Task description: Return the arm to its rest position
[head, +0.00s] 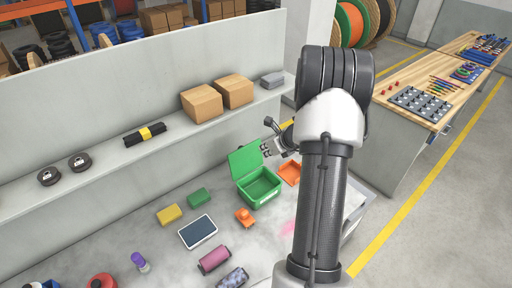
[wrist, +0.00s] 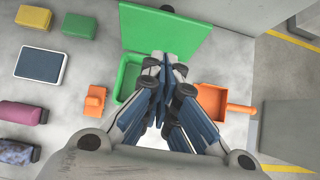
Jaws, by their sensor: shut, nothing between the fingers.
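My gripper (head: 269,138) is shut and empty. In the head view it hangs in the air near the open green box (head: 262,187), partly hidden by my own arm. My arm rises in the right middle of the head view and bends over at the top. In the wrist view my gripper's fingertips (wrist: 166,66) are together in front of the green box (wrist: 129,76), covering part of it. The box's lid stands open.
An orange tray-like piece (head: 288,173) lies right of the box. A small orange part (head: 245,217), a dark tablet (head: 198,231) and yellow (head: 169,214) and green blocks (head: 200,196) lie left. A shelf (head: 108,176) holds cartons. A wooden workbench (head: 412,78) stands right.

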